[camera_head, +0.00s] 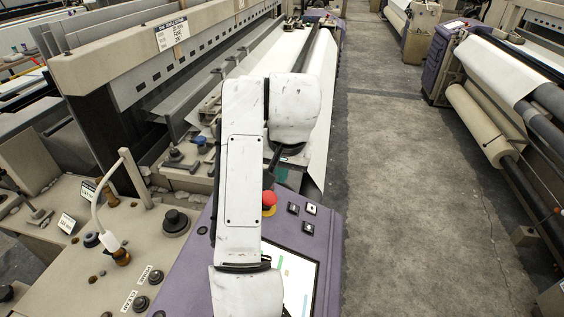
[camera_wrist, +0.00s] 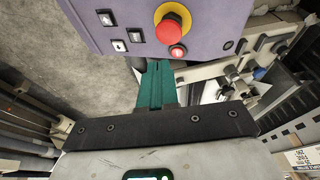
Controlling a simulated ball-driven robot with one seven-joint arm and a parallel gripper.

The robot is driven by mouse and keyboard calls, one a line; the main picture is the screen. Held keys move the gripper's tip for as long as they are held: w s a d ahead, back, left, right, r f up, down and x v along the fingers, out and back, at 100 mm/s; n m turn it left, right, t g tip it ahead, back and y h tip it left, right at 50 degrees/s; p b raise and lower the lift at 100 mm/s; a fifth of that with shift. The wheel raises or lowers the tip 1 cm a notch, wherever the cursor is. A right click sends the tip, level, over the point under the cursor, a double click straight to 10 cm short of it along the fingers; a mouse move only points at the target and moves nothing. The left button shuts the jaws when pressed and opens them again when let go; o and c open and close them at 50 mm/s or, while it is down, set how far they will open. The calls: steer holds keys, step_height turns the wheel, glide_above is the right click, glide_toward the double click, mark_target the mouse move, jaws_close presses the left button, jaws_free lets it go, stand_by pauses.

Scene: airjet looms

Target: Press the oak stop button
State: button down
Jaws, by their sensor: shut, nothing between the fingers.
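A red mushroom stop button on a yellow ring (camera_wrist: 172,22) sits on the purple control panel (camera_wrist: 208,25) in the wrist view. A small red button (camera_wrist: 178,51) sits just below it. In the head view the mushroom button (camera_head: 269,197) shows beside my white arm, partly covered by it. I read no "oak" label on it. My gripper (camera_wrist: 158,64) has teal fingers, shut and empty, pointing at the panel's lower edge in the wrist view. The tips appear below the red buttons; I cannot tell whether they touch the panel.
Small black-and-white buttons (camera_wrist: 119,46) lie left of the red ones. The panel's screen (camera_head: 293,277) is partly behind my arm. A beige console (camera_head: 62,275) with knobs and a white lever stands at left. The grey aisle floor (camera_head: 400,200) is clear.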

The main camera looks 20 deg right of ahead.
steer(key=x, duration=0.2)
steer(key=a+x, duration=0.1)
steer(key=x, duration=0.1)
steer(key=p+x, duration=0.1)
steer(key=x, duration=0.1)
steer(key=shift+a+f, duration=0.25)
steer(key=shift+f, duration=0.1)
steer(key=shift+f, duration=0.1)
